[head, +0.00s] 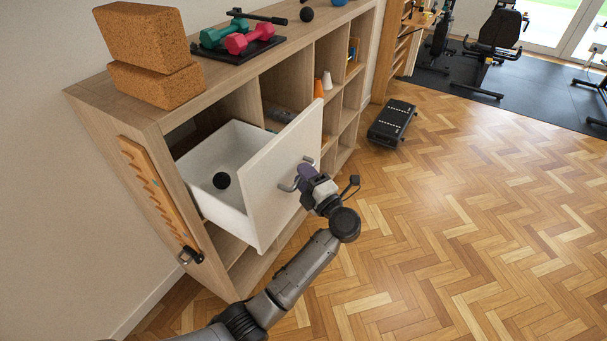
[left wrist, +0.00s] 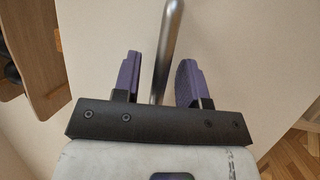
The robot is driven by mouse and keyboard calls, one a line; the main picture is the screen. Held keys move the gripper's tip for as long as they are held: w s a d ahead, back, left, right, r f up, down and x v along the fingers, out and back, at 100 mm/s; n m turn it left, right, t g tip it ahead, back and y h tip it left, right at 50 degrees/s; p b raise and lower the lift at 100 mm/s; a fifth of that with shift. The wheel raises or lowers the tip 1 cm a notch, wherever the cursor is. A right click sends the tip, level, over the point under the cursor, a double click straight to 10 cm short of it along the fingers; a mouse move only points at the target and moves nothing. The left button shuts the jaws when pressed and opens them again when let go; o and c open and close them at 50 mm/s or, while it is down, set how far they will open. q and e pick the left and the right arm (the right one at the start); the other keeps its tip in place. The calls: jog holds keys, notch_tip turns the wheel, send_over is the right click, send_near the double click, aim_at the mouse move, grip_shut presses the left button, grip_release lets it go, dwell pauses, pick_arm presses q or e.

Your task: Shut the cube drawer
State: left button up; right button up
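The cube drawer (head: 285,178) is a white drawer pulled well out of the wooden cube shelf (head: 185,118). A dark ball (head: 221,180) lies inside it. A metal bar handle (head: 288,186) is on the drawer's front; it also shows in the left wrist view (left wrist: 166,50). My left gripper (head: 305,175) is at the handle. In the left wrist view, its two purple fingers (left wrist: 158,78) stand apart on either side of the handle bar, with a gap visible on both sides. My right gripper is not in view.
Cork blocks (head: 150,55) and a tray of dumbbells (head: 238,44) sit on top of the shelf. A black step platform (head: 391,123) stands on the floor beyond. The parquet floor (head: 470,220) to the right is clear.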

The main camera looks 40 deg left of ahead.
pick_arm(q)
jog(key=shift+c, duration=0.2)
grip_shut()
dwell(0.3)
